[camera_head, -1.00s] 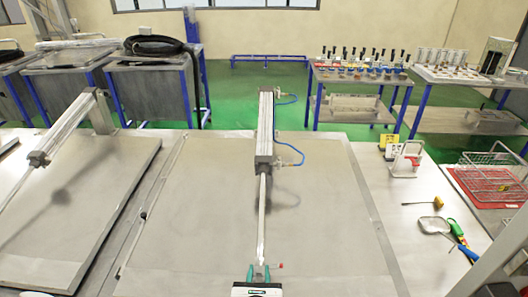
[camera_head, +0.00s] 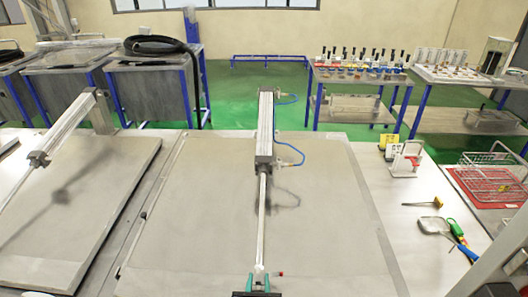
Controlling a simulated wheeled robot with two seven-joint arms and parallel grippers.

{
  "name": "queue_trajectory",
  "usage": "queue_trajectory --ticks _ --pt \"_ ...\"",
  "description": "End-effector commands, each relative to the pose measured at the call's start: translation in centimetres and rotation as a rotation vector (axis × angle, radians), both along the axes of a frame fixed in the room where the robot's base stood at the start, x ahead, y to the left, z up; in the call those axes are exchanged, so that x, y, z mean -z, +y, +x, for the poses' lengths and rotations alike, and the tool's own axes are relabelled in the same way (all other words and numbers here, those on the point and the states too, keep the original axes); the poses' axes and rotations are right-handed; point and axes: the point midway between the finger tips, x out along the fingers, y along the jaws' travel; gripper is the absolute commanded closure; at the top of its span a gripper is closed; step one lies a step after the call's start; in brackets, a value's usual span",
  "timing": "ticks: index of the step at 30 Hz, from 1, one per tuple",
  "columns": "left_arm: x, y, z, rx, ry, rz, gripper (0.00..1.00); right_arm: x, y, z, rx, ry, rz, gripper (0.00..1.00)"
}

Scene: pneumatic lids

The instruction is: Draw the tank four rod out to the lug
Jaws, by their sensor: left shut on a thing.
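The pneumatic cylinder (camera_head: 265,130) lies over the middle tank lid (camera_head: 190,215). Its thin bright rod (camera_head: 262,215) runs from the cylinder's near end toward the bottom edge of the view. My left gripper (camera_head: 258,281) shows only in part at the bottom edge, its green fingertips on either side of the rod's near end. It is shut on the rod. A small red-tipped piece (camera_head: 279,273) sticks out just right of the rod end. The lug cannot be made out clearly. My right gripper is out of view.
A second lid (camera_head: 70,215) with its own cylinder (camera_head: 72,125) is at the left.

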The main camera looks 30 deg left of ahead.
Motion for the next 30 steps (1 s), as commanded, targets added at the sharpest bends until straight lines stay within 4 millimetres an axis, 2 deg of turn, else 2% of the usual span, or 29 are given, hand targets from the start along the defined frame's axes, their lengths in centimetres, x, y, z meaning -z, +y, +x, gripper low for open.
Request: queue_trajectory --ticks 2,3,7,17,30 --pt "0.5 -0.1 -0.3 0.001 0.014 -0.002 0.98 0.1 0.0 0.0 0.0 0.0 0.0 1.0" --pt "0.5 -0.1 -0.3 0.001 0.014 -0.002 0.69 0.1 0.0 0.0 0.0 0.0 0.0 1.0" --pt "0.4 0.0 -0.2 0.001 0.011 -0.001 0.49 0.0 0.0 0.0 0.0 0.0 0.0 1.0" --pt "0.0 -0.1 -0.2 0.001 0.004 -0.001 0.49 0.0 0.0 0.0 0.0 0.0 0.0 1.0" --pt "-1.4 -1.5 -3.1 0.002 0.002 -0.002 0.49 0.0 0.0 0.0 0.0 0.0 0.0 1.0"
